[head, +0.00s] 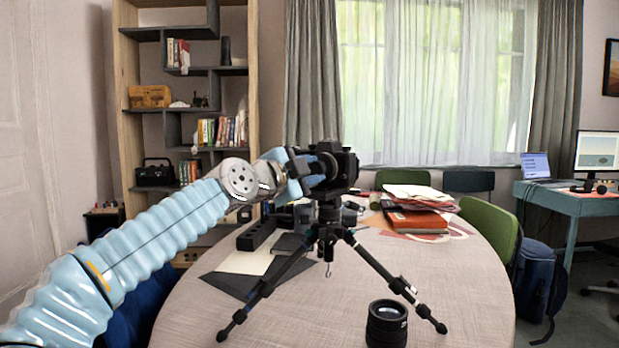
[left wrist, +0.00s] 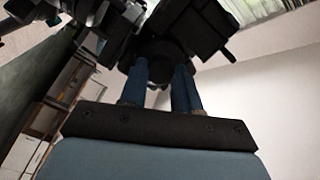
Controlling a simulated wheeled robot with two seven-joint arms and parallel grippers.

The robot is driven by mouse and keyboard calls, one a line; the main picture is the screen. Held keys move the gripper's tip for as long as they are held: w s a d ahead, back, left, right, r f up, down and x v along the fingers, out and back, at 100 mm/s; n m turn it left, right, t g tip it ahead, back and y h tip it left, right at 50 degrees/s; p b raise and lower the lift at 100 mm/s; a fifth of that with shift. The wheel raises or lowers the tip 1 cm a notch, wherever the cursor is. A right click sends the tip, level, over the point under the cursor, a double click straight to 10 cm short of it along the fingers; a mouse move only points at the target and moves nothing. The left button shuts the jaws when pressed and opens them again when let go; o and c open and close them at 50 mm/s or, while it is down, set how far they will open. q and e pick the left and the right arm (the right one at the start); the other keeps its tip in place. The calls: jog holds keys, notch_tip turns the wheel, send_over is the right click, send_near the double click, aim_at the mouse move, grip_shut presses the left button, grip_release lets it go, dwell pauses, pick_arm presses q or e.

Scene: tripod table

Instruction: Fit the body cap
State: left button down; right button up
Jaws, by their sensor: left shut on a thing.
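The black camera body (head: 347,168) sits upright on top of the tripod (head: 329,222), which stands on the table. My left gripper (head: 308,167) reaches in from the left and is shut on the dark round body cap (head: 326,164), at the camera's left side. In the left wrist view the two blue fingers of my gripper (left wrist: 160,82) stand on either side of the round cap (left wrist: 162,66), with the dark camera body (left wrist: 192,28) right behind it. The cap looks close against the camera; I cannot tell whether it is seated. My right gripper is not in view.
A black lens (head: 387,323) stands upright at the front of the round table (head: 440,290). Papers and an orange book (head: 415,221) lie at the back right. A black bar-shaped item (head: 257,234) and dark sheets lie left of the tripod. The tripod's legs spread wide.

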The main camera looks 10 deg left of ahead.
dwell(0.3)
pick_arm(q)
jog(key=shift+f+m+b, duration=0.15)
jog(key=shift+m+b, duration=0.35)
jog(key=shift+m, duration=0.7)
jog(key=shift+b, duration=0.35)
